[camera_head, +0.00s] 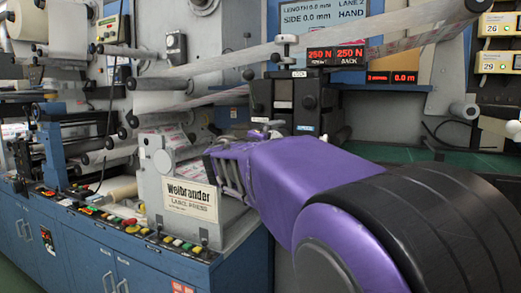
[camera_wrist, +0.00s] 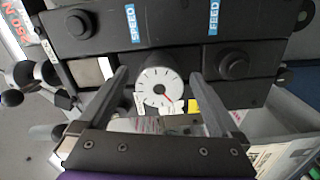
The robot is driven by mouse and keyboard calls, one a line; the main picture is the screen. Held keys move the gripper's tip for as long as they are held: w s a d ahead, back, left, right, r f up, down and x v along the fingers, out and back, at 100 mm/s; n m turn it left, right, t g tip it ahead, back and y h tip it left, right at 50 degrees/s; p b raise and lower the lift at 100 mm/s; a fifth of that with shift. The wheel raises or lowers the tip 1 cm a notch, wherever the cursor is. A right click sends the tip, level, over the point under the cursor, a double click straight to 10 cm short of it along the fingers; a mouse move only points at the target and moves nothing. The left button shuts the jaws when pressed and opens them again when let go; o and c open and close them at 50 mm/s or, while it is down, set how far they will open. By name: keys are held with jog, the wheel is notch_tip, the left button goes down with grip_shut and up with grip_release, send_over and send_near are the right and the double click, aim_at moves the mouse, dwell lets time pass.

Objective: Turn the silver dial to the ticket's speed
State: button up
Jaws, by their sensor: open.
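A round, pale-faced dial (camera_wrist: 158,87) with dark ticks around its rim and a red pointer shows in the middle of the wrist view. The pointer slants toward the lower right of the face. My gripper (camera_wrist: 159,73) is open, with one finger on each side of the dial and visible space between each finger and its rim. Whether the fingertips reach the dial's depth is unclear. A blue SPEED label (camera_wrist: 130,24) is above the dial. I cannot make out the dial's numbers or identify a ticket with a readable speed.
Black knobs (camera_wrist: 233,60) sit on the dark panel around the dial, near a FEED label (camera_wrist: 213,19). In the head view, red displays (camera_head: 335,57) read 250 N. A Weibrander plate (camera_head: 189,199) and a row of coloured buttons (camera_head: 133,229) are at the left.

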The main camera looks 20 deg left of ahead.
jog(key=s+a, duration=0.1)
jog(key=s, duration=1.4)
jog(key=shift+s, duration=0.15)
jog(key=shift+f, duration=0.1)
